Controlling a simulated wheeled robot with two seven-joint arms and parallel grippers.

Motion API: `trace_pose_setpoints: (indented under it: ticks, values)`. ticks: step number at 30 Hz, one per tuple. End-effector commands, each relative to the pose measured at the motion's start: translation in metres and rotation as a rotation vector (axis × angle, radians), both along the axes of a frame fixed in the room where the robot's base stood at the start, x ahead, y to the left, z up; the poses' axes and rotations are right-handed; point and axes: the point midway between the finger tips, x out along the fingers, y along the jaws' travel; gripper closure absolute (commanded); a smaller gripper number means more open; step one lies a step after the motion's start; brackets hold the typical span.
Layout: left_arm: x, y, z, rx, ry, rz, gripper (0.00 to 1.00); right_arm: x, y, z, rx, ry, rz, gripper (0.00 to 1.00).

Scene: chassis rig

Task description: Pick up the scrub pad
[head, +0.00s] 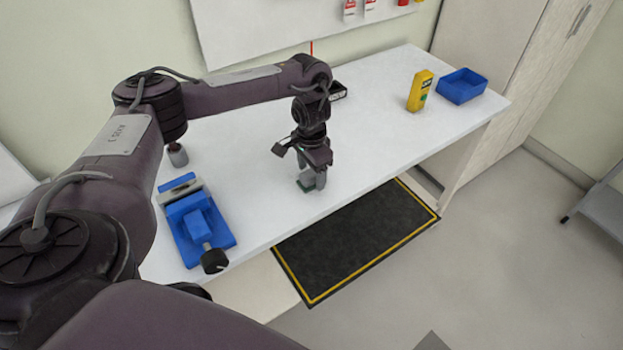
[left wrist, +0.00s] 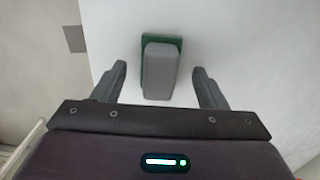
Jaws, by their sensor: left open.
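The scrub pad (left wrist: 161,72) is a small block, grey on top with a green layer beneath, lying on the white table. In the left wrist view it sits between the two fingers of my left gripper (left wrist: 160,86), with a gap on each side. The gripper is open and holds nothing. My right gripper is not in view.
A blue vise (head: 186,237) stands on the table at the left. A yellow box (head: 419,91) and a blue bin (head: 461,86) stand at the far right. A black mat (head: 355,240) lies on the floor. The table's middle right is clear.

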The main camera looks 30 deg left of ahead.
Motion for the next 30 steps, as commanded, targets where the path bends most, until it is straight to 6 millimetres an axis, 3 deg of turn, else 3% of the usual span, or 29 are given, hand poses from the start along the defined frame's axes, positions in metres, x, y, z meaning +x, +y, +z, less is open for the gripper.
trace_pose_setpoints:
  ticks: [4, 11, 22, 30]
  values:
    - [0.0000, -0.0002, -0.0108, 0.000, 0.000, -0.001, 0.34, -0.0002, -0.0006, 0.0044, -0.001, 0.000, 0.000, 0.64]
    - [0.0004, -0.0004, -0.0125, 0.000, -0.002, -0.002, 0.34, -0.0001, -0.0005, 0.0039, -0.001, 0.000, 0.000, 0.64]
    - [0.0004, -0.0004, -0.0122, 0.000, -0.002, -0.002, 0.82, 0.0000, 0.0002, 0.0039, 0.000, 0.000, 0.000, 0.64]
    - [0.0006, -0.0004, -0.0107, 0.000, -0.002, -0.002, 0.82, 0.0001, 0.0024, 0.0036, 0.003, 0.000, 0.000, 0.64]
